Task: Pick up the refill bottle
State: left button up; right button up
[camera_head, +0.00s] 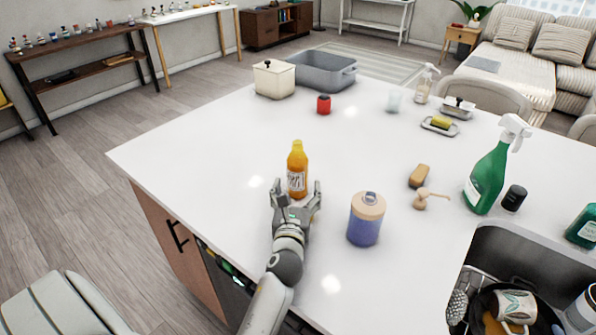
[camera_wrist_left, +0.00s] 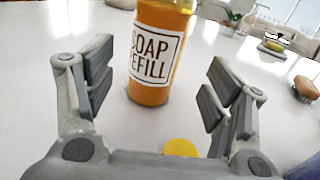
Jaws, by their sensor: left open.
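The refill bottle (camera_head: 297,172) is orange with a yellow cap and a white label, and stands upright on the white island top. In the left wrist view the bottle (camera_wrist_left: 155,50) shows its "SOAP REFILL" label, and its top is cut off. My left gripper (camera_head: 296,190) is open, with its fingers pointing at the lower part of the bottle. In the left wrist view the bottle stands just beyond the two spread fingertips (camera_wrist_left: 157,82), and nothing is gripped. My right gripper is not in view.
The sink (camera_head: 505,240) holds dishes. A red jar (camera_head: 324,104) stands behind. The counter left of the bottle is clear.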

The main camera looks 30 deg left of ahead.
aim_at(296, 182)
pick_arm(q)
jog(key=shift+w+a, duration=0.2)
jog(key=shift+w, duration=0.15)
jog(key=p+x, duration=0.1)
jog(key=x, duration=0.3)
jog(key=shift+w+a+r, duration=0.1)
jog(key=shift+w+a, duration=0.15)
jog(key=shift+a, duration=0.1)
jog(key=shift+w+a, duration=0.1)
jog(key=shift+w, duration=0.1)
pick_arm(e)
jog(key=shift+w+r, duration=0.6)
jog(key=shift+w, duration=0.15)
pick_arm(q)
jog(key=shift+c, duration=0.4)
jog(key=c, duration=1.1)
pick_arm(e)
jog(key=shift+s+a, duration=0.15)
pick_arm(q)
jog(key=shift+r, duration=0.15)
